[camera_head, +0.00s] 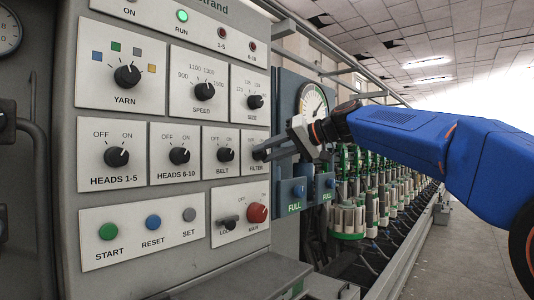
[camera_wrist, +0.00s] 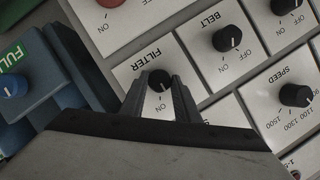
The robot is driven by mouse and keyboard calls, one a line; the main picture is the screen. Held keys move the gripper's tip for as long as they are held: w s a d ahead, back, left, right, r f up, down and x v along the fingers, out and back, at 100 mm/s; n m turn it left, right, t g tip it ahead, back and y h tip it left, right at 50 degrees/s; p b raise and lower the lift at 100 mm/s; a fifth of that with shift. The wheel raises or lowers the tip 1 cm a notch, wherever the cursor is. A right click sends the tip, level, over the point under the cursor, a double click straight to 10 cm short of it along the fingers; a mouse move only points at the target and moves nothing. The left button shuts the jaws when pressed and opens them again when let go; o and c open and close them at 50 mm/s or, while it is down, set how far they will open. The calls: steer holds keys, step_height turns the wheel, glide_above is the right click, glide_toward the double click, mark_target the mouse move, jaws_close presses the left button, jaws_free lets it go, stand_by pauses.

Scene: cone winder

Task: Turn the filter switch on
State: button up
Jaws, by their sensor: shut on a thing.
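The filter switch is a small black round knob (camera_wrist: 160,80) on a pale plate marked FILTER, seen upside down in the wrist view. My gripper (camera_wrist: 160,84) has its two grey fingers on either side of this knob, closed on it. A small pale mark shows on the knob's lower side, near the ON label; its exact setting is hard to tell. The OFF label is hidden behind a finger. In the head view my gripper (camera_head: 264,152) reaches in from the right and covers the knob; the FILTER plate (camera_head: 257,169) shows partly below it.
The belt knob (camera_head: 225,155) sits close to the left of the filter plate, with the size knob (camera_head: 255,102) above. The red main knob (camera_head: 257,213) is below. Blue FULL buttons (camera_head: 298,191) and a dial gauge (camera_head: 313,102) stand right of the panel.

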steer(key=m+y, duration=0.1)
steer(key=m, duration=0.1)
steer(key=m+g+y, duration=0.1)
steer(key=m, duration=0.1)
steer(key=shift+w+d+f, duration=0.15)
steer(key=shift+f, duration=0.05)
stand_by(0.6)
steer(key=o, duration=1)
steer(key=shift+o, duration=0.2)
steer(key=shift+d, duration=0.15)
steer(key=v, duration=1.7)
steer(key=shift+d+f, duration=0.1)
steer(key=shift+f, duration=0.1)
